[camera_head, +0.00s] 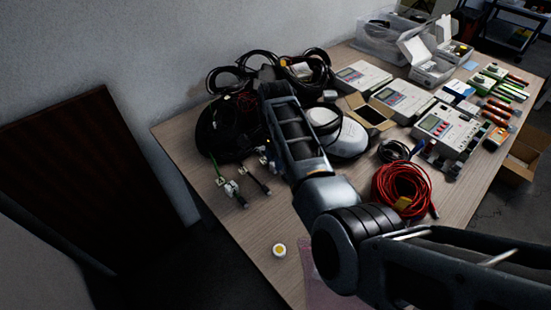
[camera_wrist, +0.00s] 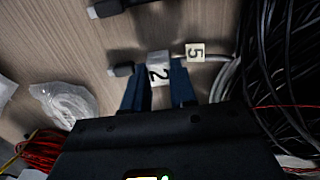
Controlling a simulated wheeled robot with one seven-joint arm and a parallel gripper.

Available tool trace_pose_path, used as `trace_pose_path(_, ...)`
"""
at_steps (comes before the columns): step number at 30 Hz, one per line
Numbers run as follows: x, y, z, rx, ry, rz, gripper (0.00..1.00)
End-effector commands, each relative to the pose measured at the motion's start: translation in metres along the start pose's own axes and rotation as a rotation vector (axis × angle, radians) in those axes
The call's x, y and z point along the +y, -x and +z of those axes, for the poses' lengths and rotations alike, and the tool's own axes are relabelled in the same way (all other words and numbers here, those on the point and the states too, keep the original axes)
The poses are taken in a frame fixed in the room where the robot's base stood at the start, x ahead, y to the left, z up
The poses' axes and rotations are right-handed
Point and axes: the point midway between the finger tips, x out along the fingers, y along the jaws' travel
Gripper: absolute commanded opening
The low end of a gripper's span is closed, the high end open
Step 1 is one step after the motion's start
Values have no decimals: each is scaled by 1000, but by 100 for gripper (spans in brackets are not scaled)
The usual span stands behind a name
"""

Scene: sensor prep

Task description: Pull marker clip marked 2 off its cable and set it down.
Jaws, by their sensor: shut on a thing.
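In the wrist view, marker clip 2 (camera_wrist: 158,70), a pale block with a black 2, sits between the fingertips of my gripper (camera_wrist: 158,82). The jaws are shut on it. A dark plug (camera_wrist: 122,70) shows just left of the clip, and a grey cable (camera_wrist: 225,62) runs off to the right. The clip appears in line with this cable; I cannot tell whether it is still around it. A second clip marked 5 (camera_wrist: 195,52) is just right of clip 2. In the head view my arm hides the fingertips and clip 2.
A thick bundle of black cables (camera_wrist: 285,75) fills the right of the wrist view. Another plug (camera_wrist: 103,9) lies above. A clear bag (camera_wrist: 65,103) is at left. The head view shows a red cable coil (camera_head: 401,187), instruments and boxes; the table's front left (camera_head: 245,225) is fairly clear.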

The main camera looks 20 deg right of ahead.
Motion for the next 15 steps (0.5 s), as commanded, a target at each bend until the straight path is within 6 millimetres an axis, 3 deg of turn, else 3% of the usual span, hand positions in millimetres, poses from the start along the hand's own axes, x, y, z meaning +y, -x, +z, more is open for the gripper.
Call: trace_pose_path(15, 0, 10, 0, 0, 0, 0, 0)
